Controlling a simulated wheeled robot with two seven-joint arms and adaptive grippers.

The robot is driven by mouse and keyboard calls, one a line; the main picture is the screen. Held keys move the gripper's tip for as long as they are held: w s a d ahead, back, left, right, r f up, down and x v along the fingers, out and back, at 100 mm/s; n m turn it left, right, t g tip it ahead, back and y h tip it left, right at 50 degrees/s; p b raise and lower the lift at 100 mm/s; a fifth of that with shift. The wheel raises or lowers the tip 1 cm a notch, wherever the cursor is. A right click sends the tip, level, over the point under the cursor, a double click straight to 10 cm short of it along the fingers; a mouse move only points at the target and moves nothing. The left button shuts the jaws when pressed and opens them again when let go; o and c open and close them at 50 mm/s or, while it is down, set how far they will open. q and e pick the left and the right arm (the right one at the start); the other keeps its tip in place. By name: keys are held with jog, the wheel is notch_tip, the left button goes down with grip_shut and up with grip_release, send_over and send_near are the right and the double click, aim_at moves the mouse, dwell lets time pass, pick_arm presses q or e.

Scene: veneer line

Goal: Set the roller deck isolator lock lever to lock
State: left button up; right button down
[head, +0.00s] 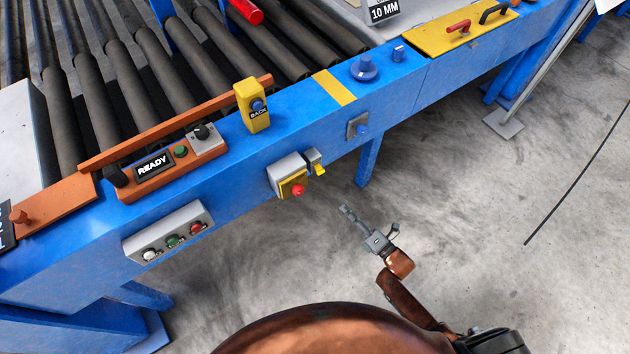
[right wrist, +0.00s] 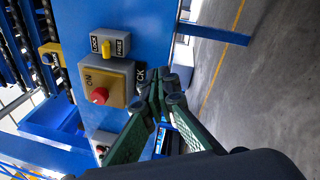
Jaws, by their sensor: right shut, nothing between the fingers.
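The isolator is a grey box with a yellow plate (head: 287,176) and a red knob (head: 298,190), on the front of the blue roller deck frame. In the right wrist view its yellow plate (right wrist: 93,80) reads ON beside the red knob (right wrist: 99,96). The yellow lock lever (head: 320,171) sits on a small grey block beside it. In the right wrist view the lever (right wrist: 107,49) lies between the labels LOCK and FREE; its exact setting is unclear. My right gripper (head: 345,210) is shut and empty, apart from the lever, below and to its right. My left gripper is out of view.
A blue push button (head: 361,130) is on the frame to the right. A yellow BACK post (head: 252,105) stands above. The concrete floor in front is open.

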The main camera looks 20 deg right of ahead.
aim_at(319, 170)
pick_arm(q)
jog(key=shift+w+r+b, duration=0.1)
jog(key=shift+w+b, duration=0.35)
jog(key=shift+b, duration=0.05)
pick_arm(e)
jog(key=a+r+n+y, duration=0.3)
jog(key=r+n, duration=0.2)
jog(key=r, duration=0.2)
jog(key=shift+w+y, duration=0.2)
jog(key=shift+y, duration=0.1)
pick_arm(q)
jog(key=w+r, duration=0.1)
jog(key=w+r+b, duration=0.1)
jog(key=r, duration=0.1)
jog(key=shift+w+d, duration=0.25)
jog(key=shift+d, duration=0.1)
pick_arm(e)
jog(key=x, duration=1)
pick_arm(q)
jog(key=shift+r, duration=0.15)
